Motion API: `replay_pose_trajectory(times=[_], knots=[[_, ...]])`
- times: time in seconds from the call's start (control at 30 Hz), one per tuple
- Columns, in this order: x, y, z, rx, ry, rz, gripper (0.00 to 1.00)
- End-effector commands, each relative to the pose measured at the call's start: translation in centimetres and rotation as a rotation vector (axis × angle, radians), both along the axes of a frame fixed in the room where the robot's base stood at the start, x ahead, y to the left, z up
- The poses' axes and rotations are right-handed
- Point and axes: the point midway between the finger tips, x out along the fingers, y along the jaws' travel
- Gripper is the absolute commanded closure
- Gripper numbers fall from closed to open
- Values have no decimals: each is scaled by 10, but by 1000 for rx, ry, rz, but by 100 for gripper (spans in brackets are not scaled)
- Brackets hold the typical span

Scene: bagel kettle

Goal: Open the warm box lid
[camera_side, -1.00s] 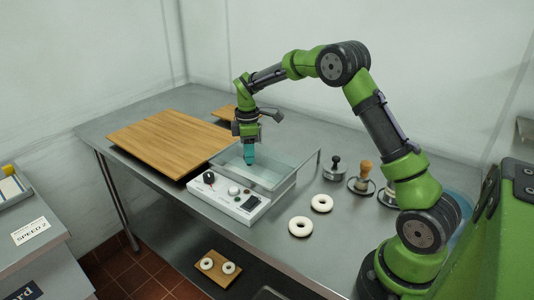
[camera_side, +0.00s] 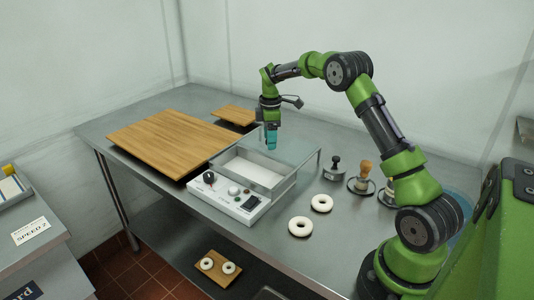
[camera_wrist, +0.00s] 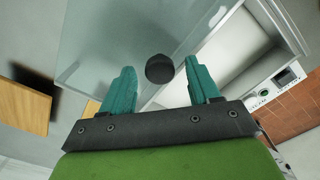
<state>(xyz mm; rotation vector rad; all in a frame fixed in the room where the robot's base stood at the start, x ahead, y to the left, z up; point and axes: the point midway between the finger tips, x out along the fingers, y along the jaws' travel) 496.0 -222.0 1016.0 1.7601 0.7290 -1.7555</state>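The warm box (camera_side: 284,188) stands on the steel table with its control panel facing front. Its pale interior (camera_side: 250,170) shows uncovered at the top. The clear glass lid (camera_side: 294,148) lies toward the back and right, and it fills the upper left of the wrist view (camera_wrist: 105,45). A round black knob (camera_wrist: 160,69) on the lid sits between my fingertips, with a gap on both sides. My gripper (camera_side: 271,143) points down over the lid, its teal fingers apart. The knob is hidden in the side view.
A large wooden board (camera_side: 170,142) lies left of the box, with a smaller board (camera_side: 234,115) behind it. Two white rings (camera_side: 300,227) lie in front right. A black-knobbed stamp (camera_side: 336,170) and a wooden-handled one (camera_side: 364,175) stand to the right.

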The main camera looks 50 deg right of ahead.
Motion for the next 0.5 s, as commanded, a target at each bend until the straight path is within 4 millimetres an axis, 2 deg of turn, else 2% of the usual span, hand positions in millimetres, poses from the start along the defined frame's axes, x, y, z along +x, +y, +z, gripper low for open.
replay_pose_trajectory(times=[0.3,0.37,0.5], knots=[[0,0,3,0,1,-1,39],[0,-1,8,-1,0,-1,39],[0,0,32,-2,-4,-2,39]])
